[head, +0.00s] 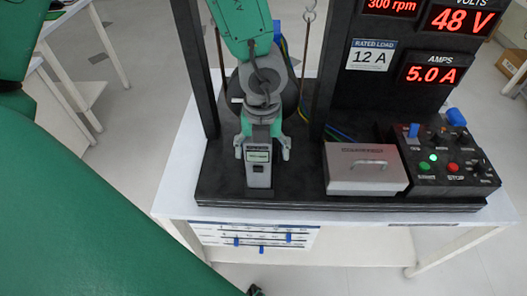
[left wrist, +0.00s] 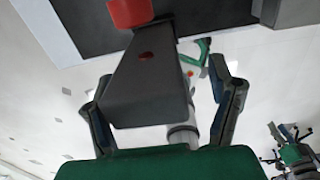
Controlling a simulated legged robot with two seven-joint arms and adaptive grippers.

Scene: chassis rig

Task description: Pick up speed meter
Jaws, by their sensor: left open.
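The speed meter (head: 258,170) is a grey handheld box with a small display, at the front left of the black rig base in the head view. In the left wrist view the grey box I take to be the meter (left wrist: 145,90) fills the middle, with a red part at its top end. My left gripper (head: 263,150) is over it, with one finger on each side. In the left wrist view the gripper (left wrist: 162,80) fingers stand apart on both sides of the box. I cannot tell whether they touch it. My right gripper is not in view.
A grey lidded box (head: 364,169) with a handle and a control box (head: 440,165) with knobs and buttons stand to the right on the base. A black frame with red readouts (head: 430,73) rises behind. The white table (head: 180,190) has a narrow clear strip at left.

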